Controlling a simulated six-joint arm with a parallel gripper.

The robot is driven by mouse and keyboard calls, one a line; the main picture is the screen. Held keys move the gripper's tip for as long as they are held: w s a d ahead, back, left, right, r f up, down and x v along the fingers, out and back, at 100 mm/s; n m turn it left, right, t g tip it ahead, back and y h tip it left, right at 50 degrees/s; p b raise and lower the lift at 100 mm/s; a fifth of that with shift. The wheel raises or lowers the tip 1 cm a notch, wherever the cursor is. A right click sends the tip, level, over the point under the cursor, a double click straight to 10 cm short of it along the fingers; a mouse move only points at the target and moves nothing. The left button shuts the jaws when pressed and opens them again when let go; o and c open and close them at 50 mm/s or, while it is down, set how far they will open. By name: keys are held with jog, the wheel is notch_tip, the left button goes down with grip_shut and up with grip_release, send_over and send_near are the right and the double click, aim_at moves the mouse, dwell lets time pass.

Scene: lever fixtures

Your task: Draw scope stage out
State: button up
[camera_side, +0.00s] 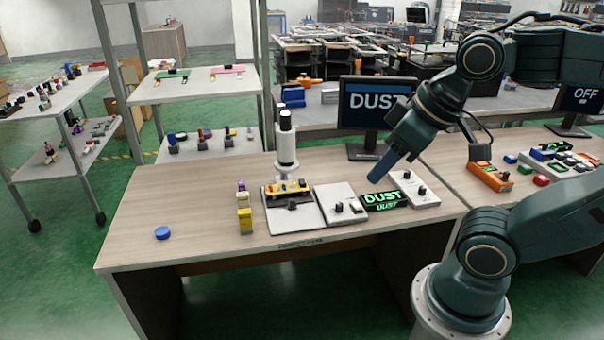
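The scope (286,145), a white upright tube with a black top, stands near the middle of the wooden table. Its stage (288,190) is a dark block with yellow and small coloured parts, at the foot of the tube. It sits over a light grey base plate (302,217), with a small dark knob (292,206) at its front. My gripper (382,167) is above the table, right of the scope and clearly apart from it. Its end shows as a blue piece pointing down and left. I cannot tell whether the fingers are apart or hold something.
A control plate with knobs (341,212), a green-lit DUST sign (384,200) and another knob plate (420,198) stand right of the stage. A DUST monitor (362,102) is behind.

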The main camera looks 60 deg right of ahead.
jog(key=w+d+r+m+g, duration=0.2)
jog(key=w+d, duration=0.1)
jog(key=w, duration=0.8)
jog(key=m+g, duration=0.4)
jog(key=m, duration=0.3)
send_over(292, 199)
notch_tip(292, 199, down, 22)
jog(key=shift+f, duration=0.15)
notch_tip(292, 199, down, 14)
jog(key=shift+r, duration=0.25)
grip_shut()
